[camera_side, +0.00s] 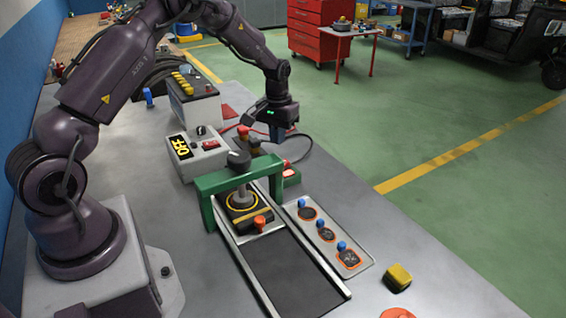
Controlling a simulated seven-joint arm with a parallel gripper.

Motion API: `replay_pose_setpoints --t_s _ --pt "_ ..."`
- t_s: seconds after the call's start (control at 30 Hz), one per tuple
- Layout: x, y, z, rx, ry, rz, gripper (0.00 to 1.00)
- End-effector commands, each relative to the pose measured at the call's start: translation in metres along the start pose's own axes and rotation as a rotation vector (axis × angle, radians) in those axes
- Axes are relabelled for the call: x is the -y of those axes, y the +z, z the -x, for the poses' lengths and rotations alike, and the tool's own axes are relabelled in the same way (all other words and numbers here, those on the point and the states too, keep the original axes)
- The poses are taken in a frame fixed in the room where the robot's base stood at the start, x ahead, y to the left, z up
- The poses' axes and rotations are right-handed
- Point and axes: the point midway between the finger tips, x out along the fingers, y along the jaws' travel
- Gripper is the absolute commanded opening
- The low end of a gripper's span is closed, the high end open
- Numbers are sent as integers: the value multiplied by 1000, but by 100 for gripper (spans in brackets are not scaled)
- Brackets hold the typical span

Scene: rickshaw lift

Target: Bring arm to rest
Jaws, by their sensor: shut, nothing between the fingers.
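My gripper (277,133) hangs from the arm near the middle of the table, pointing down. It is shut and empty. It is above and behind the green frame (205,192), close to the grey box with a yellow display (197,154). A black unit with a grey knob and a yellow ring (247,212) sits by the green frame, at the back end of a dark track with metal rails (290,275). Whether my fingertips touch anything below cannot be told.
A plate with several blue-topped knobs (326,235) lies right of the track. A yellow block (398,277) sits near the table's right edge. A battery-like box (194,103) and cables stand behind. Beyond the table is open green floor with a red cabinet (317,28).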

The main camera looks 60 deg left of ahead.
Motion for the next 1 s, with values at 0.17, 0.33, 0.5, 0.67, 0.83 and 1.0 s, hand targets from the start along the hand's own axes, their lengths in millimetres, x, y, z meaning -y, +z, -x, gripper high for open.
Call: replay_pose_setpoints --t_s 0.17,0.33,0.5,0.67,0.83,1.0 --pt "0 0 1 -1 0 -1 0" --pt "-13 10 38 -38 8 -35 0" --pt "-36 47 113 -117 25 -120 0" --pt "-52 100 173 -196 44 -207 0" --pt "-58 164 218 -281 68 -299 0" --pt "-54 230 240 -364 93 -390 0"
